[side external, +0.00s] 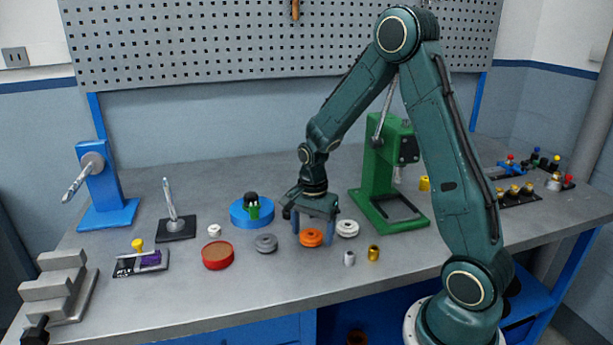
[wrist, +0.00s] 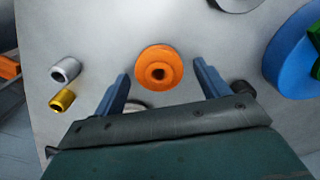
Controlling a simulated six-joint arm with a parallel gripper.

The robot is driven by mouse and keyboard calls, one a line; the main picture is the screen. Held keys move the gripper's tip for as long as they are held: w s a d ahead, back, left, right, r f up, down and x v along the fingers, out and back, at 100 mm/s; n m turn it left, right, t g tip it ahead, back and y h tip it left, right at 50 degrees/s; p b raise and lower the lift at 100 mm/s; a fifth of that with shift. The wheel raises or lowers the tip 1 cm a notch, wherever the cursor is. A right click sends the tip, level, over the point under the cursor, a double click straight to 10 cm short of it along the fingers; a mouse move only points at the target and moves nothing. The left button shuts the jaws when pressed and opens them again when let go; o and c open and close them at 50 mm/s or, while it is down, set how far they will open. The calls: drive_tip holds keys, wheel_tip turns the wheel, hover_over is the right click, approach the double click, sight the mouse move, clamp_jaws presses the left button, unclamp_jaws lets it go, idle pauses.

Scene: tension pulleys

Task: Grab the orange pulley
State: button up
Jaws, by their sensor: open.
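The orange pulley (side external: 311,238) lies flat on the grey bench, and its center hole shows in the wrist view (wrist: 160,68). My gripper (side external: 312,232) points down at the pulley with its blue fingers spread to either side of it. In the wrist view my gripper (wrist: 160,85) is open, with the pulley between and a little beyond the fingertips. I see a gap on both sides, so neither finger touches it. Whether the fingertips reach the bench is unclear.
A white pulley (side external: 347,228) sits close on the right and a grey pulley (side external: 266,243) on the left. A red dish (side external: 217,256), a blue round base (side external: 252,213) and a green press (side external: 385,190) stand around.

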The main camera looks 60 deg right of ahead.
drive_tip(key=c, duration=1.1)
drive_tip(key=shift+r, duration=0.15)
wheel_tip(320, 180, up, 20)
drive_tip(key=shift+f, duration=0.1)
idle(0.5)
